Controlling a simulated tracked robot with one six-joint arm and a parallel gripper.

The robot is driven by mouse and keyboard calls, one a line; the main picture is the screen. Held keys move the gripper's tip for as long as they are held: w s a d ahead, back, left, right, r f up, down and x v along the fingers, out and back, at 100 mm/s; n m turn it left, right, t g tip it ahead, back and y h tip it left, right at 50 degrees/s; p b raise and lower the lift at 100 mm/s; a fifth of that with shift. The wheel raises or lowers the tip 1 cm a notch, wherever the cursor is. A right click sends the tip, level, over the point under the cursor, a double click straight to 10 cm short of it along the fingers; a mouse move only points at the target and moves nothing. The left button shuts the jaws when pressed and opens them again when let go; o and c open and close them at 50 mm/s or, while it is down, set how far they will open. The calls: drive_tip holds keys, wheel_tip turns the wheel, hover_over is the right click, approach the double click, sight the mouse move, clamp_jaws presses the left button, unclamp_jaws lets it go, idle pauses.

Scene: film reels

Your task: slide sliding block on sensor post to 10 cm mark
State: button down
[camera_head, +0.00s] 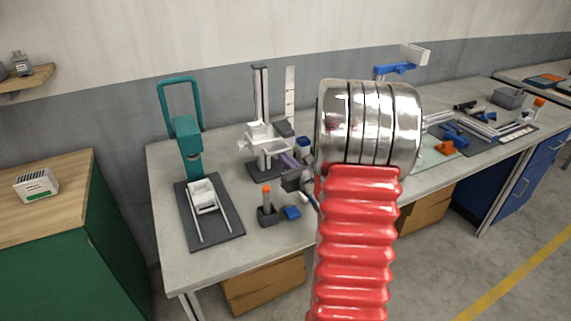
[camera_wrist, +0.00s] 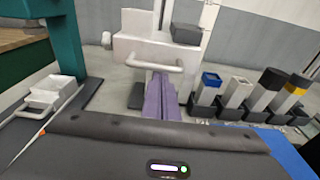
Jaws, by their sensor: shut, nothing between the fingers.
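The sensor post (camera_head: 261,88) stands upright on a dark base near the back of the bench. The sliding block (camera_head: 260,133) is a white piece low on the post, with a white bar handle; it also shows in the wrist view (camera_wrist: 138,45). A pale scale strip (camera_head: 290,92) stands behind to the right; its marks are too small to read. My gripper (camera_head: 287,158) has purple fingers, shut and empty, at the front of the handle. In the wrist view the fingers (camera_wrist: 160,88) end just below the handle bar (camera_wrist: 155,64); I cannot tell whether they touch it.
A teal press-like stand (camera_head: 188,145) is on the left. An orange-topped tool in a dark holder (camera_head: 267,213) and a small blue block (camera_head: 292,212) lie in front of the post. Several coloured-top blocks (camera_wrist: 235,92) stand right of the fingers. My arm hides the bench middle.

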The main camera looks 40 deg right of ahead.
drive_tip(key=shift+r, duration=0.1)
wheel_tip(320, 180, up, 5)
drive_tip(key=shift+r, duration=0.2)
idle(0.5)
drive_tip(key=shift+f, duration=0.1)
approach(277, 138)
drive_tip(key=s+a+f, duration=0.1)
drive_tip(key=s+f, duration=0.2)
drive_tip(key=s, duration=0.2)
drive_tip(key=shift+a+f, duration=0.2)
drive_tip(key=shift+f, duration=0.05)
idle(0.8)
idle(0.4)
